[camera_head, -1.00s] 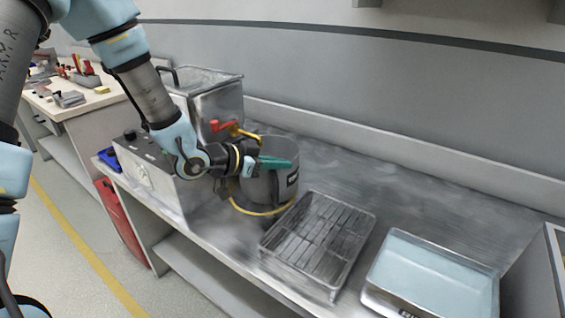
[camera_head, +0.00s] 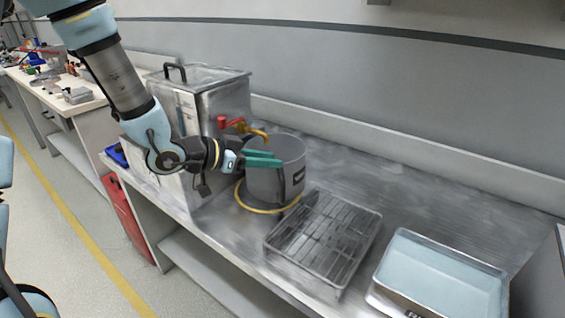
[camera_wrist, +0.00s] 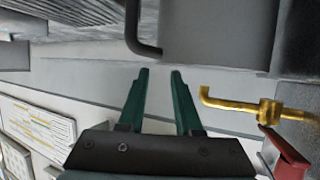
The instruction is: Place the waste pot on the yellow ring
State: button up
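The grey waste pot (camera_head: 276,178) stands upright by the tap on the steel counter. The yellow ring (camera_head: 240,203) shows as a curve around the front and left of the pot's base; its back is hidden. My gripper (camera_head: 282,158) has green fingers spread apart, crossing the pot's upper left side in the head view. In the wrist view, my gripper (camera_wrist: 160,72) is open with nothing between its fingertips. The pot's grey wall (camera_wrist: 215,35) and a dark curved handle (camera_wrist: 141,35) lie just beyond the tips.
A steel tank (camera_head: 205,100) with a brass tap (camera_head: 255,132) and red lever (camera_head: 229,122) stands close behind my gripper. A slatted rack (camera_head: 325,237) sits right of the pot, then a blue-topped tray (camera_head: 440,275). The counter behind the rack is bare.

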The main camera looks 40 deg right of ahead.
jog(key=v, duration=0.6)
dwell(0.4)
